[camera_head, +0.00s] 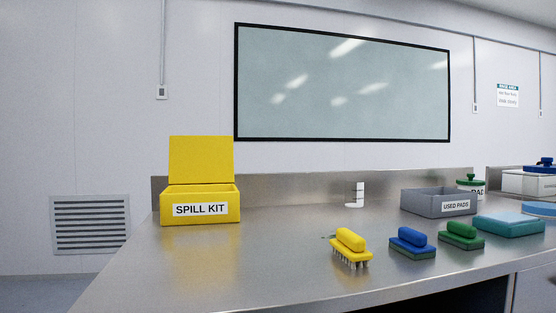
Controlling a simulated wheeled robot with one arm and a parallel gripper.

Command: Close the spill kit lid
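The yellow spill kit box (228,217) stands at the left end of the steel counter, its label "SPILL KIT" facing me. Its yellow lid (201,159) is open, standing upright above the back edge of the box. The inside of the box is mostly hidden behind its front wall. My gripper does not show in the head view.
The steel counter (180,265) is clear in front of the box. A yellow brush (350,247), a blue brush (412,242) and a green brush (461,235) lie to the right. A grey "USED PADS" bin (416,205) and a teal pad (509,225) are farther right.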

